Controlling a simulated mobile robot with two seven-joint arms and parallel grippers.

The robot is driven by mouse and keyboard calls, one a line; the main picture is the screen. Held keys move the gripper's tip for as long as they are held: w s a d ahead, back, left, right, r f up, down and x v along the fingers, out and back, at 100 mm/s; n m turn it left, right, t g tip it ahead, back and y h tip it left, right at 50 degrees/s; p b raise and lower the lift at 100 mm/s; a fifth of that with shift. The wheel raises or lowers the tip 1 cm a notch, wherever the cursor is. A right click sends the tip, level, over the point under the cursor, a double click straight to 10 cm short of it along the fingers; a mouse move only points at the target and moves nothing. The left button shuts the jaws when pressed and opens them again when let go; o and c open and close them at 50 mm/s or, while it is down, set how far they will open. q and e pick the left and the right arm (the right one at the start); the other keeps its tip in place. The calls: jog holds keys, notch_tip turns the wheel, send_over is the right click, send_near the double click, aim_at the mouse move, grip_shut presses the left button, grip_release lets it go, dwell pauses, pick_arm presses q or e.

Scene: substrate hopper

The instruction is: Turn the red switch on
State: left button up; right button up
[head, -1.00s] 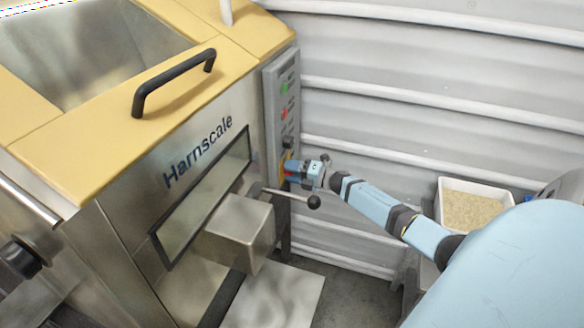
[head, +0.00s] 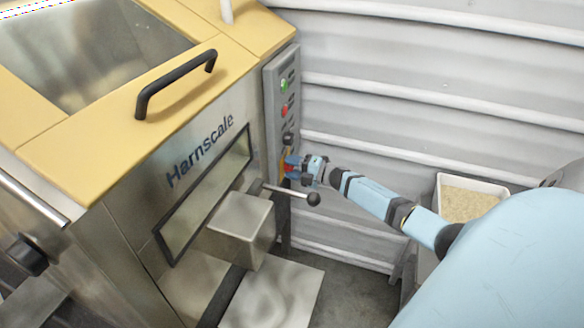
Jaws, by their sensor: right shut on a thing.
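The red switch (head: 288,169) sits low on the grey control panel (head: 272,100), on a yellow backing at the right side of the hopper machine. Only a little of it shows, because my right gripper (head: 292,167) is in front of it. My right gripper is at the panel with its jaws shut on the red switch. The switch's exact angle is hard to make out. My left gripper is not in the head view.
A green button (head: 284,85), a red button (head: 284,111) and a black knob (head: 288,138) are above the switch. A lever with a black ball (head: 313,199) sticks out just below my right gripper. A tray of grain (head: 470,200) stands at right.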

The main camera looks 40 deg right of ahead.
jog(key=o, duration=0.9)
jog(key=shift+c, duration=0.2)
jog(key=shift+d, duration=0.1)
jog(key=v, duration=1.3)
jog(key=shift+s+d+p, duration=0.2)
jog(key=shift+s+p, duration=0.1)
jog(key=shift+p, duration=0.15)
jog(key=shift+a, duration=0.1)
